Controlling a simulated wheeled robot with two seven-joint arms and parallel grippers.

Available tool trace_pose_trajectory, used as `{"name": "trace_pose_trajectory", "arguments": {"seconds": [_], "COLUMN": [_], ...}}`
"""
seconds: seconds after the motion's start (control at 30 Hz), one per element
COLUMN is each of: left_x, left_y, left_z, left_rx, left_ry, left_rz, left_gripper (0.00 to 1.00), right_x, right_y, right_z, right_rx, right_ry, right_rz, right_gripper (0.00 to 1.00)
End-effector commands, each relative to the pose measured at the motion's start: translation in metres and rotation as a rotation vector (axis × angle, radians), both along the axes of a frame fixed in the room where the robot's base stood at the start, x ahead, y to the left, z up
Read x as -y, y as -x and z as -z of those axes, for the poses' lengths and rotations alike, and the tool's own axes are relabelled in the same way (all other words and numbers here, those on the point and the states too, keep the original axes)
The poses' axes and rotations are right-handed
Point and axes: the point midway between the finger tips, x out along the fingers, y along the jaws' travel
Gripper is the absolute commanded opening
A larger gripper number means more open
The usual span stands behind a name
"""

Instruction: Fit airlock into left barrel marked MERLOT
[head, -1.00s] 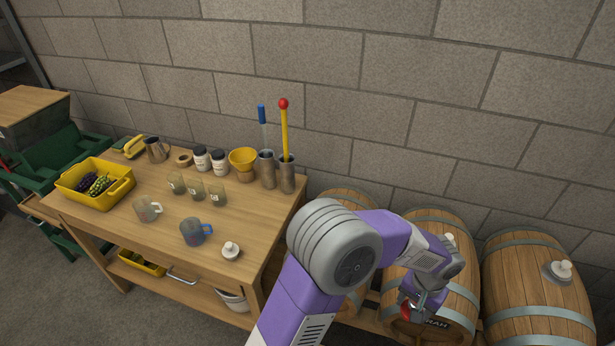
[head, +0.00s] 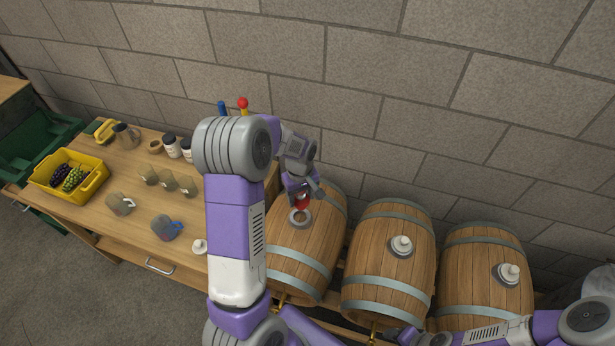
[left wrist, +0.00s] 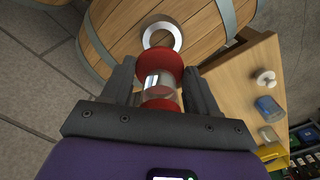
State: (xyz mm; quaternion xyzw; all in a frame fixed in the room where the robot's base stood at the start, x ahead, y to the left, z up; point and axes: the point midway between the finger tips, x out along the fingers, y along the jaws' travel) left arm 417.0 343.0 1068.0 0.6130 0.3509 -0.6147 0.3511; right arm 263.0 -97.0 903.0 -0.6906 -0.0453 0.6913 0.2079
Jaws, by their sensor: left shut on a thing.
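The left barrel (head: 308,245) lies on its side right of the table, with a pale ring around a bung hole (head: 299,217) on top. Its MERLOT marking does not show. My left gripper (head: 302,192) is shut on the airlock (head: 302,204), which has red ends and a clear middle. The airlock is just above and behind the hole in the head view. In the left wrist view the airlock (left wrist: 160,78) points towards the ring (left wrist: 162,34); whether it touches I cannot tell. My right gripper (head: 398,336) shows only partly at the bottom edge.
Two more barrels, the middle one (head: 390,260) and the right one (head: 485,275), carry white bungs. A block wall stands behind.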

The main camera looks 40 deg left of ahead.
Motion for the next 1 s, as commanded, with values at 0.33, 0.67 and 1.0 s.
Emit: {"name": "trace_pose_trajectory", "arguments": {"seconds": [0.33, 0.67, 1.0], "left_x": [-0.005, -0.005, -0.004], "left_y": [0.003, 0.002, 0.002], "left_z": [0.013, 0.045, 0.066], "left_rx": [-0.001, -0.002, 0.000], "left_ry": [-0.001, -0.001, -0.001], "left_rz": [-0.019, -0.017, -0.017], "left_gripper": [0.29, 0.29, 0.29], "right_x": [0.000, 0.000, 0.000], "right_y": [0.001, 0.001, 0.001], "right_z": [0.008, 0.031, 0.047], "right_rx": [-0.002, -0.001, -0.001], "right_ry": [0.000, 0.000, 0.000], "right_rz": [0.000, 0.001, 0.000], "right_gripper": [0.54, 0.54, 0.54]}}
